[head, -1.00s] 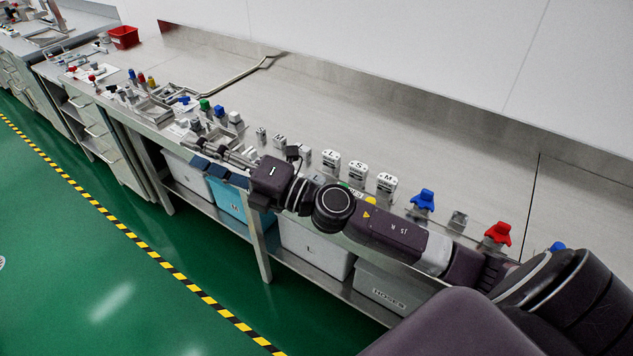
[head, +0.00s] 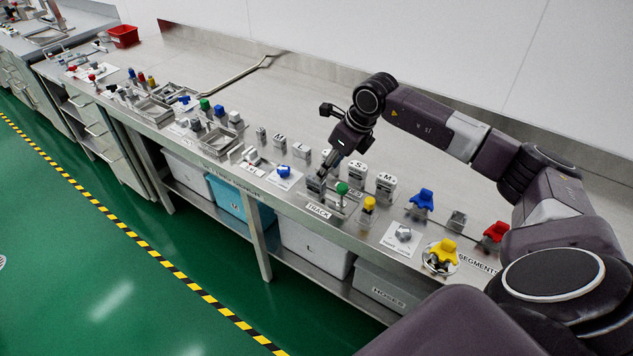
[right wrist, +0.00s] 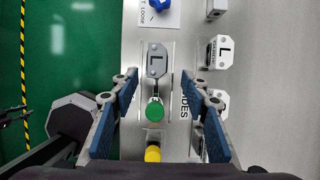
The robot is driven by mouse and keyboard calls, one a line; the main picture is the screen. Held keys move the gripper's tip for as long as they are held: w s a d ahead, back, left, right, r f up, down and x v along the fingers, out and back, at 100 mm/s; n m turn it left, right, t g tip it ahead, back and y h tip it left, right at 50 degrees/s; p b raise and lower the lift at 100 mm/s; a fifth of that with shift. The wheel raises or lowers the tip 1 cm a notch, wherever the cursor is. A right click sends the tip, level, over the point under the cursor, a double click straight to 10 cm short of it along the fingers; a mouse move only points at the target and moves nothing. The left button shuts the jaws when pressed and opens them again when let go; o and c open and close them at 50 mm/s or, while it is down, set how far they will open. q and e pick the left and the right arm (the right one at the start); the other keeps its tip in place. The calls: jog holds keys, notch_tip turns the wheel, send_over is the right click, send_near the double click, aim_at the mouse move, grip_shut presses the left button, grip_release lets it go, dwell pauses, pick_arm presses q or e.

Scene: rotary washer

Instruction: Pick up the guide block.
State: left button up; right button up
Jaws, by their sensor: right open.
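My right gripper (right wrist: 158,82) is open, one blue-padded finger on each side, with visible gaps to the block and nothing held. In the head view my right gripper (head: 317,180) points down over the TRACK area and partly hides the block. My left gripper does not show.
White blocks marked L, S and M, such as one marked S (head: 356,171), stand close behind. A yellow knob (head: 369,203) is to the right, and a blue piece on a card (head: 284,172) to the left. The bench behind (head: 440,140) is clear.

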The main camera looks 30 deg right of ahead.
aim_at(317, 185)
jog(key=p+x, duration=0.1)
jog(key=x, duration=0.2)
jog(key=p+x, duration=0.1)
jog(key=x, duration=0.1)
jog(key=shift+w+a+p, duration=0.3)
jog(key=shift+a, duration=0.1)
jog(key=shift+w+f, duration=0.15)
jog(key=shift+f, duration=0.25)
grip_shut()
